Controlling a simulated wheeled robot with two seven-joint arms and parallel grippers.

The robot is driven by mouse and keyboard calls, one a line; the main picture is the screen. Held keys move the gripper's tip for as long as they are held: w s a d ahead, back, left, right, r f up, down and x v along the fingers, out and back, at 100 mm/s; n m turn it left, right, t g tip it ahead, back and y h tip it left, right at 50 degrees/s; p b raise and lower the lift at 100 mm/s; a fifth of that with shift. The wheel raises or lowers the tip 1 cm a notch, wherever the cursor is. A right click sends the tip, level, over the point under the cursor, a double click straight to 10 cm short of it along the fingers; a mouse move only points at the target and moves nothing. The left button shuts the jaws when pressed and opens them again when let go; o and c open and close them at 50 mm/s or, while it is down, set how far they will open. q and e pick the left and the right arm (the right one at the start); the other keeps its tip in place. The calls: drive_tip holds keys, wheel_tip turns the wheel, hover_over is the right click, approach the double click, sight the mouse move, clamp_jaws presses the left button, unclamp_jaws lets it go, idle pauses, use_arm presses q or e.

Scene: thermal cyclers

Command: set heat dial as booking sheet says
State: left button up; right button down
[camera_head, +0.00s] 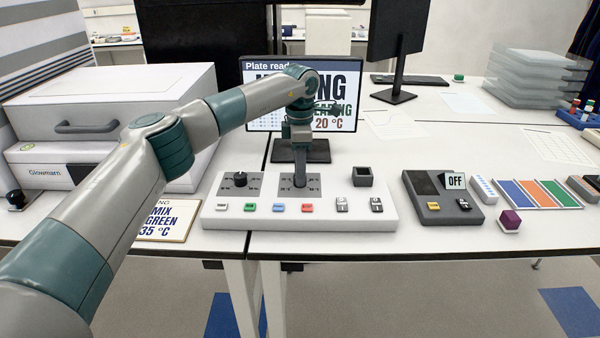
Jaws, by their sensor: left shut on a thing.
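A white control panel (230,220) stands at the table's front edge. Its left grey plate carries a black dial (240,179). My left gripper (299,180) points straight down at the right grey plate (314,190), shut on the knob there, which it hides along with its pointer. A card (170,220) to the left, partly behind my left arm, reads "MIX", "GREEN", "35 °C"; its top line is cut off. A monitor (348,66) behind reads "Plate read..." and "20 °C", partly covered by my arm. My right gripper is not in view.
The panel also has several coloured buttons, two rocker switches (342,205) and a dark square socket (362,177). A large white machine (60,150) fills the left.

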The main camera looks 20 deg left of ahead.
use_arm(q)
drive_tip(key=m, duration=0.3)
drive_tip(key=shift+w+r+m, duration=0.1)
drive_tip(key=shift+r+m, duration=0.05)
drive_tip(key=shift+m, duration=0.25)
drive_tip(key=m, duration=0.4)
drive_tip(key=shift+m, duration=2.1)
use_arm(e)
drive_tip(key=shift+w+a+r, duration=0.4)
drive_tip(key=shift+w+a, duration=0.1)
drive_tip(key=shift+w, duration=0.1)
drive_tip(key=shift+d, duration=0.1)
use_arm(q)
drive_tip(key=o, duration=1.1)
drive_tip(key=shift+c, duration=0.2)
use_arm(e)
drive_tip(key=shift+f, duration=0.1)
